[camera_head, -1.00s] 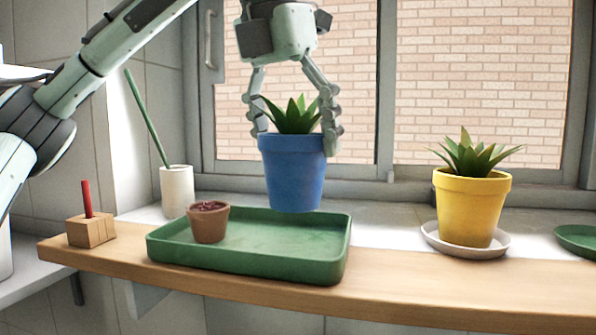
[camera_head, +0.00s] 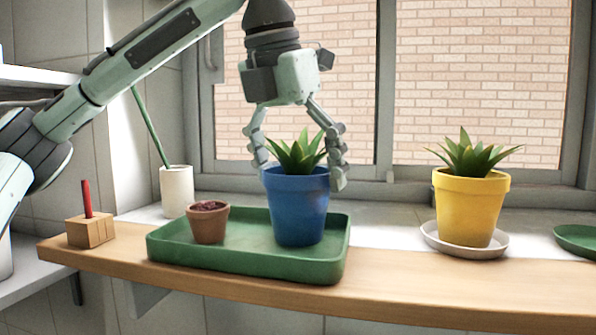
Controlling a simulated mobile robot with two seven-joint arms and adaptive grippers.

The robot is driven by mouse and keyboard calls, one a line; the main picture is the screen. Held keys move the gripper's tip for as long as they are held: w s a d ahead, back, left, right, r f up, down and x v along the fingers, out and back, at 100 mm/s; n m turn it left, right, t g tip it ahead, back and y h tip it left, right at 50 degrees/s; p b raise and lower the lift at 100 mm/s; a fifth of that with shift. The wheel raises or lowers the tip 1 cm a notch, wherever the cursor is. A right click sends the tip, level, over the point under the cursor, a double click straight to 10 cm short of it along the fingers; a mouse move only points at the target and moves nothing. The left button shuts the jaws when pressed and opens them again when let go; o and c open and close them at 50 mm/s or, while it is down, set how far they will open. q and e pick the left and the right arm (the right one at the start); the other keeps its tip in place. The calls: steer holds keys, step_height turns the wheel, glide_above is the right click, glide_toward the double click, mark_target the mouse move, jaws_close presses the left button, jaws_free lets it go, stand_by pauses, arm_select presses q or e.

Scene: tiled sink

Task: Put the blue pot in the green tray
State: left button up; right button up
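The blue pot (camera_head: 297,208) holds a spiky green plant and stands upright in the green tray (camera_head: 245,262), in the right half of it. My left gripper (camera_head: 301,174) is above the pot, pointing down, with its fingers spread on either side of the rim and the plant. The fingers look open, with a small gap at the right finger. My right gripper is not in view.
A small brown pot (camera_head: 208,224) stands in the tray's left part. A white cup (camera_head: 177,192) with a green stick and a wooden block (camera_head: 91,231) are to the left. A yellow pot (camera_head: 470,208) on a white saucer (camera_head: 430,235) and a green saucer (camera_head: 577,240) are to the right.

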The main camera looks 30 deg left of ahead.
arm_select(q)
steer(key=shift+o, duration=0.2)
steer(key=shift+r, duration=0.1)
steer(key=v, duration=1.2)
stand_by(0.7)
